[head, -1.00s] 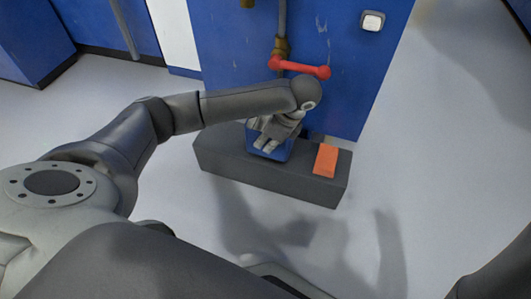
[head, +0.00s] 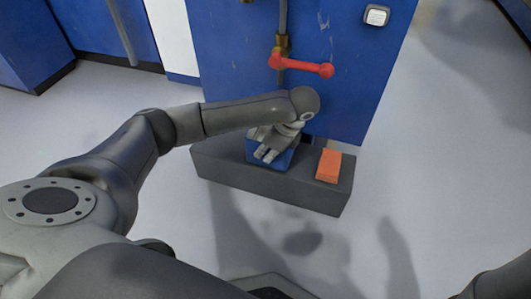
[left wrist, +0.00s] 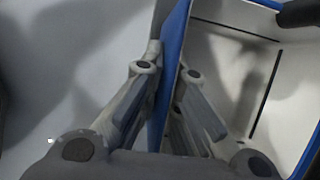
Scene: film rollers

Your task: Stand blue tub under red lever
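The blue tub (head: 284,157) stands on a dark grey block against the blue cabinet, below the red lever (head: 301,66). The lever is a red bar reaching right from a brass fitting. My left gripper (head: 267,153) is at the tub and hides part of it. In the left wrist view the tub's blue wall (left wrist: 176,32) runs between the two fingers of my left gripper (left wrist: 164,82), which look closed against it. The tub's pale inside shows right of that wall. My right gripper is out of view.
An orange block (head: 328,165) lies on the right part of the grey block (head: 235,176), right of the tub. A pipe (head: 283,17) runs down to the brass fitting. A white switch box (head: 376,15) is on the blue cabinet (head: 352,75). The floor in front is clear.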

